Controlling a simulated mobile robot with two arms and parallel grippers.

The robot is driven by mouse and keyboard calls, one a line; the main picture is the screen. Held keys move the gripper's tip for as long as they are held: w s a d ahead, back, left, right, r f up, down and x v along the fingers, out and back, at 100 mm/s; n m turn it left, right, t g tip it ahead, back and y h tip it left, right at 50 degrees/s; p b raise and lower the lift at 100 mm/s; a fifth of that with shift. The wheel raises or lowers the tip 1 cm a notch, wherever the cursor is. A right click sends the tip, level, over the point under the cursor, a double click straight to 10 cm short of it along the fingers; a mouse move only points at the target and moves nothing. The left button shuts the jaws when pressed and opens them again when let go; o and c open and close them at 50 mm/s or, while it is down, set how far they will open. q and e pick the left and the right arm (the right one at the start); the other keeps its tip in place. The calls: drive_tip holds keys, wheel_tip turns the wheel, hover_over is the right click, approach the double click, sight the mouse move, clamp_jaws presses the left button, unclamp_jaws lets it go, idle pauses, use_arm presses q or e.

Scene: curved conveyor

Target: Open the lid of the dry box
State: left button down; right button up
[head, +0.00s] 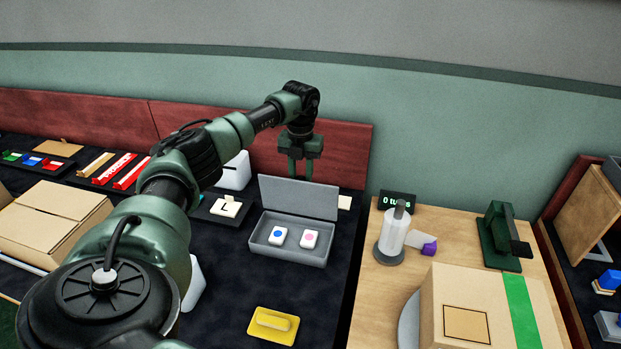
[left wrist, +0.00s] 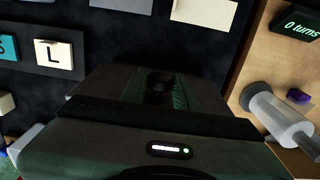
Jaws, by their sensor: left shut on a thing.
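The grey dry box (head: 262,246) stands on the dark table mat in the head view, with its lid (head: 298,198) raised and standing up along the back edge. Two white pieces lie inside, one with a blue dot (head: 277,236) and one with a pink dot (head: 309,239). My left gripper (head: 300,175) is at the lid's top edge, pointing down, shut on the lid; the lid hides its fingertips. In the left wrist view my gripper's dark body fills the lower middle, and the grip itself is hidden. My right gripper is in neither view.
An "L" tile (head: 226,207) lies left of the box. A yellow block (head: 273,325) sits in front. Right, on a wooden table, are a white cylinder (head: 393,236), a "0 turns" display (head: 397,201) and a cardboard box (head: 490,305). A red panel (head: 345,150) stands behind.

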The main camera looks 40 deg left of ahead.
use_arm(q)
drive_tip(key=shift+w+d+r, duration=0.1)
drive_tip(key=shift+w, duration=0.05)
drive_tip(key=c, duration=1.1)
unclamp_jaws()
drive_tip(key=shift+a, duration=0.2)
drive_tip(key=shift+r, duration=0.35)
wheel_tip(320, 180, up, 7)
drive_tip(key=shift+f+b, duration=0.1)
drive_tip(key=shift+b, duration=0.4)
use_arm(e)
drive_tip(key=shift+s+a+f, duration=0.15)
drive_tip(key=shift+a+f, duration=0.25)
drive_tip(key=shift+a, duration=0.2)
